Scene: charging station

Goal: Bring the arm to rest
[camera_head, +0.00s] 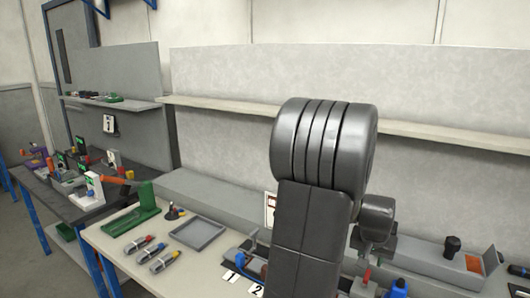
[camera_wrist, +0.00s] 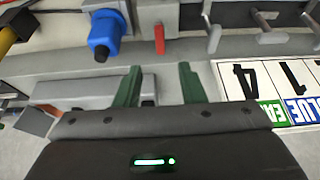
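My arm (camera_head: 320,190) rises in the middle of the head view, its dark grey links bent above the bench. My gripper is hidden behind or below the arm there. In the wrist view my gripper (camera_wrist: 160,86) shows two green fingers set apart, with nothing held between them. Beyond the fingers lie a blue plug-like part (camera_wrist: 105,35) at the upper left and a red lever (camera_wrist: 159,38) at the top. How far the fingers are from the bench parts is hard to tell.
The bench (camera_head: 130,255) holds a green stand (camera_head: 140,212), a grey tray (camera_head: 198,233) and several hand tools. A long shelf (camera_head: 420,131) runs behind my arm. Number cards (camera_wrist: 265,85) lie right of the fingers. A dark side table (camera_head: 75,207) stands at the left.

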